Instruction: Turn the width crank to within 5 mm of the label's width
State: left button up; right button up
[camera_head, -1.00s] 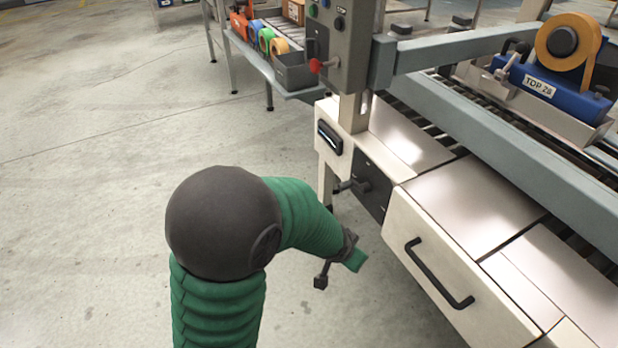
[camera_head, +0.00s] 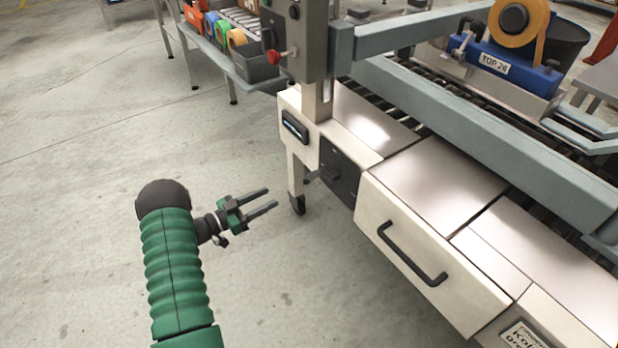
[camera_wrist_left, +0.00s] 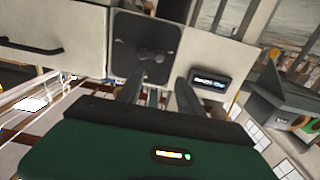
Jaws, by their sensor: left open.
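The width crank (camera_head: 334,174) is a small dark handle on a black panel (camera_head: 349,191) at the left end of the cream machine. In the left wrist view the crank (camera_wrist_left: 150,54) sits on the dark square panel, just beyond the finger on the left. My left gripper (camera_head: 272,197) is open and empty, its two fingers pointing right toward the panel with a gap between. It also shows at the bottom of the left wrist view (camera_wrist_left: 160,80). A small display (camera_head: 295,128) is left of the panel; its reading is too small to tell. My right gripper is out of view.
A drawer front with a black handle (camera_head: 410,256) is right of the panel. A grey control post with a red knob (camera_head: 291,52) rises above. A blue tape unit marked TOP 26 (camera_head: 494,64) sits on the conveyor. The floor around my left arm is clear.

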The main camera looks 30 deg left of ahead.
aim_at(308, 178)
pick_arm(q)
jog(key=b+x, duration=0.6)
jog(key=x, duration=1)
jog(key=shift+w+b, duration=0.25)
jog(key=shift+b, duration=0.05)
grip_shut()
